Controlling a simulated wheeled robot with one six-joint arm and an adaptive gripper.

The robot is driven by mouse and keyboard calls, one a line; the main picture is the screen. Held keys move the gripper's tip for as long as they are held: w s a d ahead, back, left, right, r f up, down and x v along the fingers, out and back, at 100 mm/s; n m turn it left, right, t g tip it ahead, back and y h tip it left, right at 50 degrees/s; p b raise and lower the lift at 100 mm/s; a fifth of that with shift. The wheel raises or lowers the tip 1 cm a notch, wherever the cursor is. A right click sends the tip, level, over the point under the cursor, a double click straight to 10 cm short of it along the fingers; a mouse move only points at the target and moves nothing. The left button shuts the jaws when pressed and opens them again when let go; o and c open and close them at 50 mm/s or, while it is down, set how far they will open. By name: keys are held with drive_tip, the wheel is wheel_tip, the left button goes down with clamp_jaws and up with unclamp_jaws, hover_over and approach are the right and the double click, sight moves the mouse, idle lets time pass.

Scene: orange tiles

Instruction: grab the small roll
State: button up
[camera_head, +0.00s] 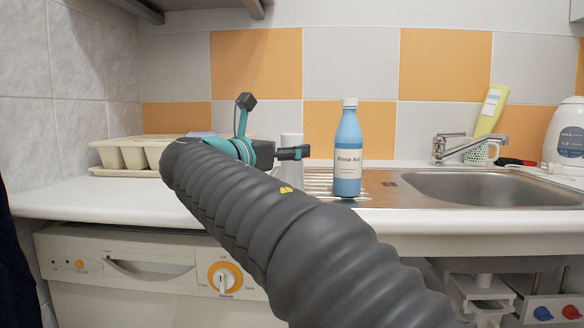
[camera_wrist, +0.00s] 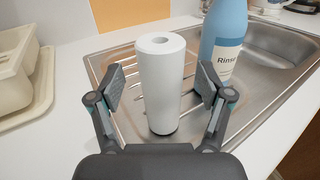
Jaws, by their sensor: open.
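A small white roll (camera_wrist: 161,85) stands upright on the metal drainboard in the wrist view, with a hole in its top. In the head view the roll (camera_head: 291,146) shows only in part, behind my gripper (camera_head: 296,152). In the wrist view my gripper (camera_wrist: 160,88) is open, with one finger on each side of the roll. A gap shows between each finger pad and the roll. Nothing is held.
A blue Rinse Aid bottle (camera_head: 348,150) stands close to the right of the roll; it also shows in the wrist view (camera_wrist: 222,45). A cream rack (camera_head: 126,154) is at the left. The sink (camera_head: 480,188) and tap (camera_head: 468,148) are at the right. The white counter (camera_head: 100,200) is clear in front.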

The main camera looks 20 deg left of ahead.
drive_tip(key=x, duration=0.2)
drive_tip(key=shift+w+d, duration=0.15)
drive_tip(key=shift+w, duration=0.1)
drive_tip(key=c, duration=1.3)
drive_tip(key=shift+r, duration=0.1)
